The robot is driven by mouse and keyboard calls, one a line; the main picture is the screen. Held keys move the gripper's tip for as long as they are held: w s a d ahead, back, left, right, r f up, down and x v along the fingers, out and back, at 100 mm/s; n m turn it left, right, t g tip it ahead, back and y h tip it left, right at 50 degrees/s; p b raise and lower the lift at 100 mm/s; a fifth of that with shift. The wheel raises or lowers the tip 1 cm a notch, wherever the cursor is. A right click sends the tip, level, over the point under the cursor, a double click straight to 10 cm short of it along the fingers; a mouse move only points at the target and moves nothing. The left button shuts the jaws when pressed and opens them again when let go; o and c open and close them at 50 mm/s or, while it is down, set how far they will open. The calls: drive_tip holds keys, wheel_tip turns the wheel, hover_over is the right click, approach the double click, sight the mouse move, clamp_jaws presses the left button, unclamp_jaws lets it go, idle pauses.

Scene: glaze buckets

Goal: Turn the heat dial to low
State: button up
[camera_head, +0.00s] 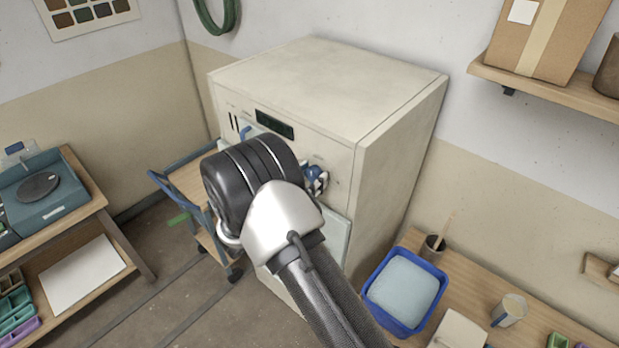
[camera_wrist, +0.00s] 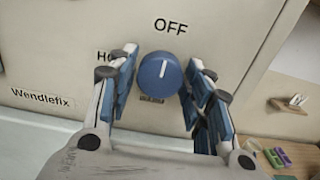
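The blue round heat dial (camera_wrist: 160,75) sits on the cream front panel of a large box-shaped appliance (camera_head: 330,85). Its white pointer mark points up towards the word OFF (camera_wrist: 171,27). A label left of the dial, starting "HO", is partly covered by my left finger. Other labels below and right of the dial are too small or covered to read. My gripper (camera_wrist: 162,85) is open, with one finger on each side of the dial. A gap shows on the left; contact on the right is unclear. In the head view, my wrist hides much of the panel.
A blue trolley (camera_head: 180,185) stands left of the appliance. A workbench at the right holds a blue tub (camera_head: 378,310), a brush pot (camera_head: 432,250) and a mug (camera_head: 509,310). A shelf (camera_head: 560,90) with a cardboard box is above it.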

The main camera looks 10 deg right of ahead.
drive_tip(key=c, duration=0.6)
drive_tip(key=shift+c, duration=0.2)
drive_tip(key=shift+f+m+b, duration=0.1)
drive_tip(key=shift+m+b, duration=0.2)
drive_tip(key=shift+b, duration=0.25)
drive_tip(key=m+b, duration=0.2)
drive_tip(key=b, duration=0.2)
drive_tip(key=shift+f+m, duration=0.15)
drive_tip(key=shift+m, duration=0.25)
drive_tip(key=m+b, duration=0.4)
drive_tip(key=b, duration=0.2)
drive_tip(key=shift+m+b, duration=0.3)
drive_tip(key=shift+b, duration=0.1)
drive_tip(key=m+b, duration=0.6)
drive_tip(key=b, duration=0.4)
drive_tip(key=shift+f, duration=0.1)
drive_tip(key=m+b, duration=0.2)
drive_tip(key=b, duration=0.2)
drive_tip(key=shift+r+m+b, duration=0.25)
drive_tip(key=shift+m+b, duration=0.65)
drive_tip(key=shift+b, duration=0.15)
drive_tip(key=shift+r, duration=0.1)
